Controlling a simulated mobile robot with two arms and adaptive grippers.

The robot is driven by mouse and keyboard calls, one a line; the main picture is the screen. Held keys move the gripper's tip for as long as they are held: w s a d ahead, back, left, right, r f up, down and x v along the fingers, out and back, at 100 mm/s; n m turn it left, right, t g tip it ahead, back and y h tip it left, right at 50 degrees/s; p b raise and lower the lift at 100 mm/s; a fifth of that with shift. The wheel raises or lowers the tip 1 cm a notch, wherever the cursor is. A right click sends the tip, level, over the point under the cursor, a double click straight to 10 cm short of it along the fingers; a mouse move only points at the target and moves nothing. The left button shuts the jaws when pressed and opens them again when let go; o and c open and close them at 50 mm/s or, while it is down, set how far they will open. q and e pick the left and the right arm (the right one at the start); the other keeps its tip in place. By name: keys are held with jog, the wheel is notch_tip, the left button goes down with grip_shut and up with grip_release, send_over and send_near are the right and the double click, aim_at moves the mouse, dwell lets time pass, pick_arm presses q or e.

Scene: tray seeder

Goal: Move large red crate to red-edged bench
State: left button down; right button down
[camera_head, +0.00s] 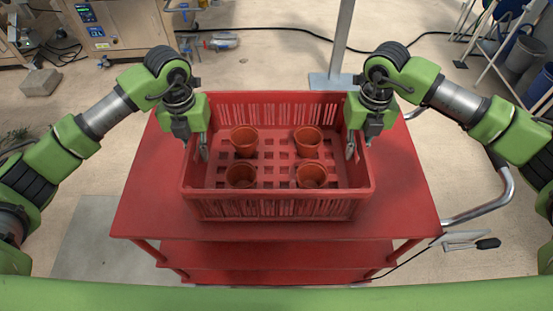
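The large red crate (275,208) sits on the red top of a cart (400,205) in front of me. Several terracotta pots stand on its slatted floor. My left gripper (203,150) is at the crate's left wall, with its fingers pointing down by the rim. My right gripper (350,150) is at the right wall in the same way. One finger of each shows inside the crate. Whether the fingers are closed on the walls is hard to make out. I see no bench with a red edge.
The cart has lower red shelves (280,257) and a curved metal handle (490,205) at its right. A metal post (341,45) stands on a floor plate behind the cart. Machines (115,25) stand at the back left. A trowel (470,243) lies at the right.

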aim_at(195, 142)
pick_arm(q)
jog(key=shift+w+r, duration=0.1)
jog(key=shift+r, duration=0.05)
pick_arm(e)
jog(key=shift+w+r, duration=0.1)
jog(key=shift+r, duration=0.05)
